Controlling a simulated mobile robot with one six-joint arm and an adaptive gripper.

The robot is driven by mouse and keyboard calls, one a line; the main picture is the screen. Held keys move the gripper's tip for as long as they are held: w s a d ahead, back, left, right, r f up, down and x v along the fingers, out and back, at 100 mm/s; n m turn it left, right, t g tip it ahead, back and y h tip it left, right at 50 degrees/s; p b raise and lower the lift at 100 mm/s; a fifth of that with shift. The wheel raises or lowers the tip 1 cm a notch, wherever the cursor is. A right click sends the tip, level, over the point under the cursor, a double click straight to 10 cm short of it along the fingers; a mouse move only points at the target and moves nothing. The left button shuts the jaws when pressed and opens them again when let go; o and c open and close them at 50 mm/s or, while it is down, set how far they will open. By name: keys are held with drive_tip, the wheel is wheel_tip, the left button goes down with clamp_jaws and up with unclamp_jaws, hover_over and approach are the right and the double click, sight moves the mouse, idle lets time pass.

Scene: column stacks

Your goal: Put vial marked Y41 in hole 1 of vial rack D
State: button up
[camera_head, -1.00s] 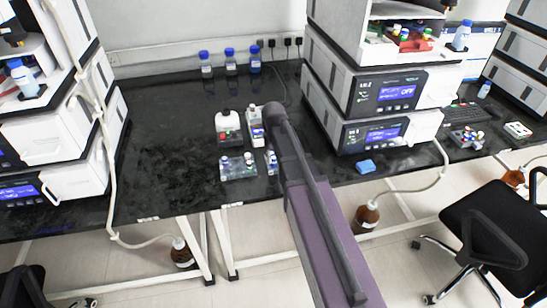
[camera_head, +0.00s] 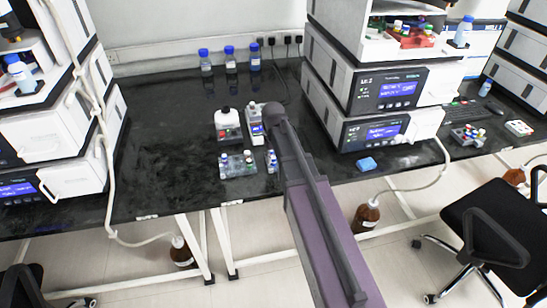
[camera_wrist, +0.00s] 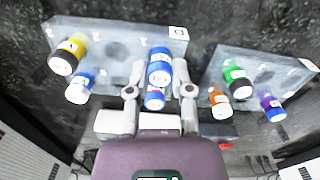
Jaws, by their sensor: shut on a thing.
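My gripper (camera_wrist: 160,88) is shut on a blue-capped vial (camera_wrist: 160,66) with a white label, between its fingertips in the wrist view. The label is too blurred to read. The vial is over the right part of a grey rack marked D (camera_wrist: 120,32); I cannot tell whether it is in a hole. Rack D also holds a yellow-capped vial (camera_wrist: 67,55) and a blue-capped vial (camera_wrist: 80,87) at its left. Another blue-capped vial (camera_wrist: 155,99) shows between the fingers. In the head view my arm hides the gripper.
A second rack (camera_wrist: 240,60) stands to the right in the wrist view, with green, orange and purple capped vials.

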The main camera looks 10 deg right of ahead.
drive_tip(key=o, duration=0.9)
drive_tip(key=o, duration=0.3)
drive_tip(key=shift+r+p, duration=3)
